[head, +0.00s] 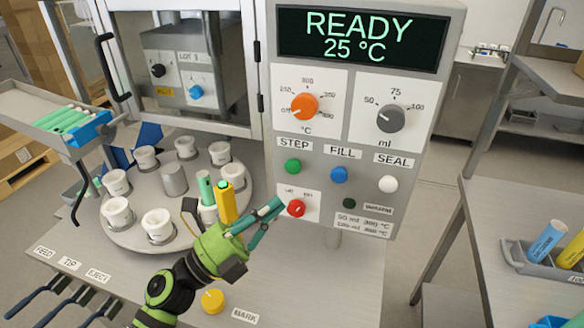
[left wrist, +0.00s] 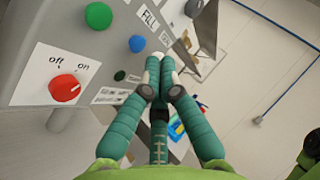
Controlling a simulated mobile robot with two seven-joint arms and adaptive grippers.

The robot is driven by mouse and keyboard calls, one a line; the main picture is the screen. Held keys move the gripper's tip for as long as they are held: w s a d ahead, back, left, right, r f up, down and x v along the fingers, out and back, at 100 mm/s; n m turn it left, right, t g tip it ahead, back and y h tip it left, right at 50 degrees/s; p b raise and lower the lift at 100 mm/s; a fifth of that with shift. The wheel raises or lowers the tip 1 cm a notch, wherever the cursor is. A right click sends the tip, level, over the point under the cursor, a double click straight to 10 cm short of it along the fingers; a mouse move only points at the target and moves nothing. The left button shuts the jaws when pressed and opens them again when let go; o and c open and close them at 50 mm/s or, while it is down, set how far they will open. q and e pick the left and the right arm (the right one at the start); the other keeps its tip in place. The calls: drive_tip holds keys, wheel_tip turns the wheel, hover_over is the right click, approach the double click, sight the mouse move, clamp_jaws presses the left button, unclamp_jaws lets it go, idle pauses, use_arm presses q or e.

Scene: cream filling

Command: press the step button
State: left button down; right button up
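The green step button (head: 292,167) sits on the grey panel under the STEP label, left of the blue fill button (head: 339,174) and the white seal button (head: 388,184). In the left wrist view the step button (left wrist: 98,16) is at upper left, above the red off/on knob (left wrist: 65,88). My left gripper (head: 279,204) is below and slightly left of the step button in the head view, by the knob. In the left wrist view its fingers (left wrist: 160,72) meet at the tips with nothing between them. The tips appear apart from the button. My right gripper is not in view.
The display (head: 362,40) reads READY, 25 °C. An orange dial (head: 305,106) and a grey dial (head: 391,118) sit above the buttons. A turntable (head: 130,236) with several white cups stands left of the panel. A yellow button (head: 212,301) is on the table front.

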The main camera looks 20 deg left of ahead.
sight(293, 166)
use_arm(q)
drive_tip(key=w, duration=0.7)
drive_tip(key=shift+b, duration=0.35)
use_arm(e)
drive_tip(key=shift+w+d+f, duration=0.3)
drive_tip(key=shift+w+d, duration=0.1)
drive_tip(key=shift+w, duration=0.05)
use_arm(q)
drive_tip(key=shift+d, duration=0.1)
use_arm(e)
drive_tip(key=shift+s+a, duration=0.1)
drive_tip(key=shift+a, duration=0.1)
use_arm(q)
drive_tip(key=shift+w, duration=0.2)
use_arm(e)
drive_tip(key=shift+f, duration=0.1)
use_arm(q)
drive_tip(key=shift+w, duration=0.25)
